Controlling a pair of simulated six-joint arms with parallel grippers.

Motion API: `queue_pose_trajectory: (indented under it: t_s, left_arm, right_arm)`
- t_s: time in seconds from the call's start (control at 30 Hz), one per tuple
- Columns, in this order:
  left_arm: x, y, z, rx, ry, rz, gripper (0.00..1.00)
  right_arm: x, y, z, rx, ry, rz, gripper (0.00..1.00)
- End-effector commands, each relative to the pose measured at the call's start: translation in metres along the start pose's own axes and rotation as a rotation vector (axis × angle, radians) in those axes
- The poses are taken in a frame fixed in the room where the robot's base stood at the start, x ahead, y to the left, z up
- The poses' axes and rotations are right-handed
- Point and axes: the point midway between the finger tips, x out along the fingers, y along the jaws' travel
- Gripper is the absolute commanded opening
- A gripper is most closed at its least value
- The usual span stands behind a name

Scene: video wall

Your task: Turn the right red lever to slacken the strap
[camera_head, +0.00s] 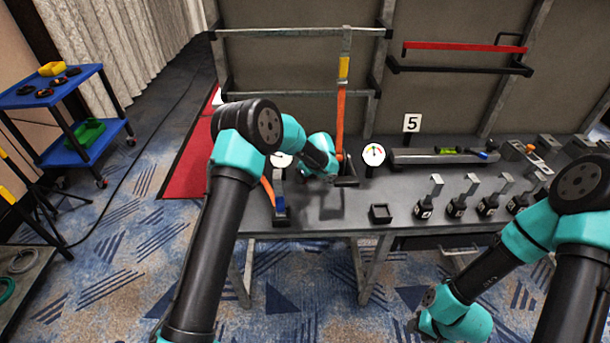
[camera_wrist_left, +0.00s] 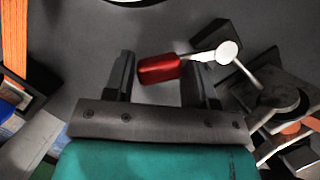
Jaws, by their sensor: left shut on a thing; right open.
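The red lever (camera_wrist_left: 158,68) lies between the fingers of my left gripper (camera_wrist_left: 160,72) in the left wrist view. A metal arm with a round pale end joins the lever to a ratchet part (camera_wrist_left: 275,98) on the right. My left gripper is shut on the red handle. In the head view my left wrist hides the lever. The orange strap (camera_head: 341,125) runs upright from beside this wrist to the frame above. My right gripper (camera_head: 418,325) is low at the right, in front of the bench, its fingers barely visible; it is open and holds nothing that shows.
The grey bench (camera_head: 345,215) carries a dial gauge (camera_head: 373,154), a small black tray (camera_head: 381,213) and several numbered blocks to the right. A red bar (camera_head: 465,47) hangs on the back frame. A blue cart (camera_head: 50,92) stands far left.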

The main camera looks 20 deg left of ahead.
Motion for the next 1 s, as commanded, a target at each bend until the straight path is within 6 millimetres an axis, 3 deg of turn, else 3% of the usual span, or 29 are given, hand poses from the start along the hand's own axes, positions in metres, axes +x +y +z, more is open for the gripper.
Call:
queue_pose_trajectory:
  t_s: [0.23,0.5,0.53,0.77,1.0]
  left_arm:
    - [-0.0045,-0.0068,-0.0108,-0.168,-0.001,0.070,0.09]
    - [-0.0046,-0.0065,-0.0108,-0.178,-0.001,0.075,0.09]
    - [-0.0047,-0.0065,-0.0108,-0.178,-0.001,0.075,0.53]
    - [-0.0046,-0.0066,-0.0110,-0.177,-0.001,0.074,0.75]
    - [-0.0048,-0.0068,-0.0110,-0.177,-0.001,0.074,0.76]
  right_arm:
    - [0.0000,0.0000,0.0000,0.000,0.000,0.000,0.43]
    - [0.0000,0.0000,0.0000,0.000,0.000,0.000,0.43]
    - [0.0000,0.0000,0.0000,0.000,0.000,0.000,0.43]
    - [0.0000,0.0000,0.0000,0.000,0.000,0.000,0.43]
    - [0.0000,0.0000,0.0000,0.000,0.000,0.000,0.43]
